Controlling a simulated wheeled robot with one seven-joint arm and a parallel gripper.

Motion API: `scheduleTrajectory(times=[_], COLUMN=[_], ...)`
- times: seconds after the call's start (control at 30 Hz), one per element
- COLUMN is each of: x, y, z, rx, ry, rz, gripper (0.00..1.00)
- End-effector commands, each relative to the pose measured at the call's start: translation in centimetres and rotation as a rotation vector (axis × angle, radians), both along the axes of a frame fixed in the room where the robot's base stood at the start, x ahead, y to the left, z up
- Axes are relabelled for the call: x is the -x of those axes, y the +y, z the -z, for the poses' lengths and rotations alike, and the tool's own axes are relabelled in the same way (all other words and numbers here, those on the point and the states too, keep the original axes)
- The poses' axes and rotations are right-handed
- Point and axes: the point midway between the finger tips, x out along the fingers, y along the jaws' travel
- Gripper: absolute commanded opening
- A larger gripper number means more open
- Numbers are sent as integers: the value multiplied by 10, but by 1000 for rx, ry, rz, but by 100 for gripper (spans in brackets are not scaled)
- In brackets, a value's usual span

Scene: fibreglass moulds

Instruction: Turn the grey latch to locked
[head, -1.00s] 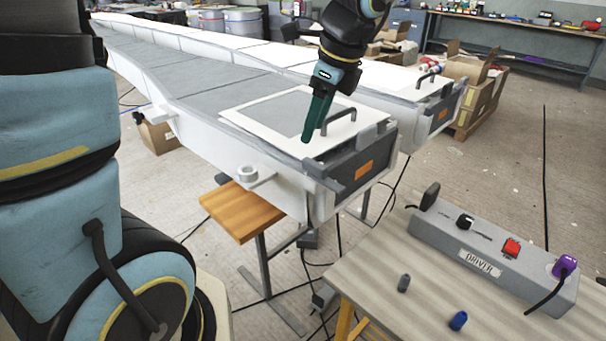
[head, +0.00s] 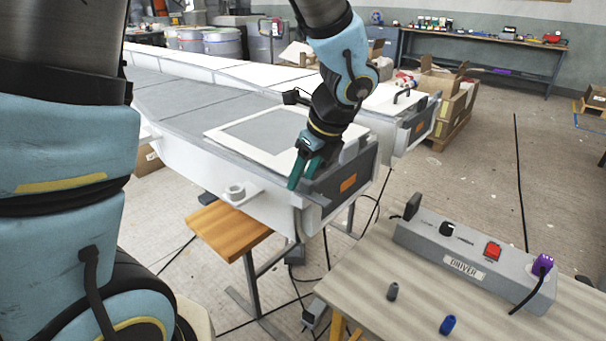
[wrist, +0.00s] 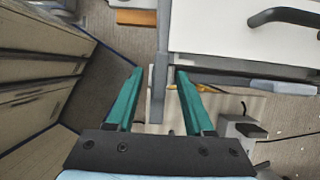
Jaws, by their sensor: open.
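My gripper (head: 300,182) is open at the near left corner of the front end of the nearer mould (head: 222,166), pointing down. In the wrist view its two green fingers (wrist: 159,73) stand apart on either side of a narrow upright grey bar (wrist: 158,92). The bar looks like the latch, but I cannot be sure. Neither finger clearly touches it. In the head view my fingers and wrist hide most of this corner. The mould's dark end panel (head: 330,190) carries an orange label (head: 348,183). I cannot read the latch's setting.
A black handle (wrist: 283,16) sits on the mould's white top. A wooden step (head: 228,228) stands below the left side. A table (head: 365,290) at the front right bears a grey driver box (head: 475,262) and two small caps. A second mould (head: 412,130) lies behind.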

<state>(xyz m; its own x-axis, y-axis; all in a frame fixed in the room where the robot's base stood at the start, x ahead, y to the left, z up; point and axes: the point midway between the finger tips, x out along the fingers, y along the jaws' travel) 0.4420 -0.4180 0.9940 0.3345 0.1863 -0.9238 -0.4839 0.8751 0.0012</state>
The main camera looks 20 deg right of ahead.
Motion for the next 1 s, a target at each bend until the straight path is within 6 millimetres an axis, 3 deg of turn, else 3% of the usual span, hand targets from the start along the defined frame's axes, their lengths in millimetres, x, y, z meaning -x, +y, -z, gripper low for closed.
scheduleTrajectory(times=[0.33, 0.8, 1.0], x=[-1, -1, -1], y=[1, 1, 1], z=[4, 4, 4], rx=[1, 1, 1], ry=[1, 1, 1], rz=[-1, -1, -1], gripper=[52, 0, 0])
